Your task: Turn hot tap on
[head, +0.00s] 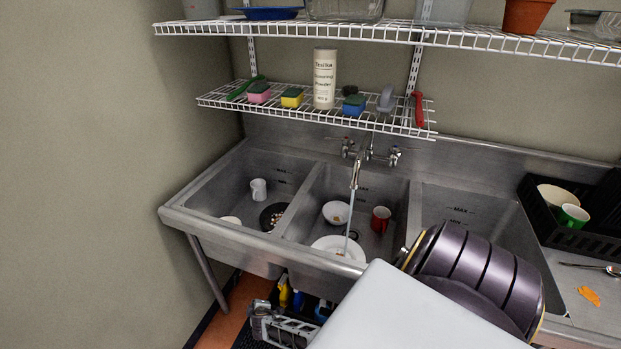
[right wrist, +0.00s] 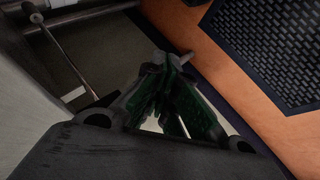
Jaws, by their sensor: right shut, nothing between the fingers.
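The wall tap's spout (head: 356,172) hangs over the middle basin, and a thin stream of water (head: 350,215) runs from it. One tap handle (head: 347,148) is on the left of the spout and another (head: 394,156) on the right. Their hot or cold marks are too small to read. My right gripper (right wrist: 168,66) is shut and empty in the right wrist view, low over the floor and away from the tap. A grey slotted metal part at the bottom of the head view may be a gripper; I cannot tell whose. My left gripper is not clearly seen.
The left basin holds a white mug (head: 259,189). The middle basin holds a white bowl (head: 336,212), a red mug (head: 381,219) and a white plate (head: 325,243). A wire shelf (head: 210,101) overhangs the tap. A black dish rack (head: 548,224) stands at right.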

